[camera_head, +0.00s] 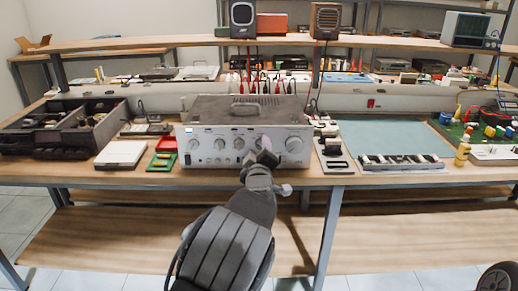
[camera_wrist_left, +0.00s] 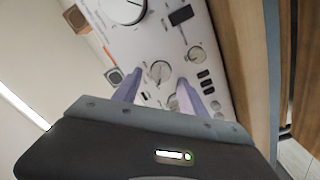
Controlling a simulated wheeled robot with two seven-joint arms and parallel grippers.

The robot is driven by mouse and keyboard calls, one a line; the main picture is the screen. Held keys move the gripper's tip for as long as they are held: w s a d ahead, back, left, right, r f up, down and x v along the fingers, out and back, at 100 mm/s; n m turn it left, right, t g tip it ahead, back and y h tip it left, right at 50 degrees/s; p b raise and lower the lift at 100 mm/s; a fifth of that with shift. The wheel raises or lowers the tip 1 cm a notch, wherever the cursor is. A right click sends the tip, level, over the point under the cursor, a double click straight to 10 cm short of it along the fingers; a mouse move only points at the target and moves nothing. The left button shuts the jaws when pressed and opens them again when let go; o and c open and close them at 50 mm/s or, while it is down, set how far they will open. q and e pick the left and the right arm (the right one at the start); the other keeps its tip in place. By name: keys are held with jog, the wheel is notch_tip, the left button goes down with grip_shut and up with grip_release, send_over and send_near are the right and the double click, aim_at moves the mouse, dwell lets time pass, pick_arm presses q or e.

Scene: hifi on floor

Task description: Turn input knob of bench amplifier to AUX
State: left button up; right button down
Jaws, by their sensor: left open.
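The bench amplifier (camera_head: 240,108) stands at the front middle of the workbench, its pale silver front panel facing me with a row of knobs. A large knob (camera_head: 294,144) is at its right end. My left gripper (camera_head: 264,147) is in front of the right half of the panel and hides part of it. In the left wrist view the gripper (camera_wrist_left: 160,78) is open, with a small round knob (camera_wrist_left: 160,71) showing between its fingertips. I cannot tell whether the fingers touch it. The large knob (camera_wrist_left: 120,8) is at the top there. The panel lettering is too small to read.
The workbench also holds a black parts tray (camera_head: 95,128), a white box (camera_head: 121,154), red and green boards (camera_head: 162,160), a teal mat (camera_head: 385,140) and a yellow bottle (camera_head: 462,152). Cables hang behind the amplifier. A shelf (camera_head: 180,43) runs above.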

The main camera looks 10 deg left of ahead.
pick_arm(q)
jog(key=shift+w, duration=0.2)
jog(key=shift+c, duration=0.2)
grip_shut()
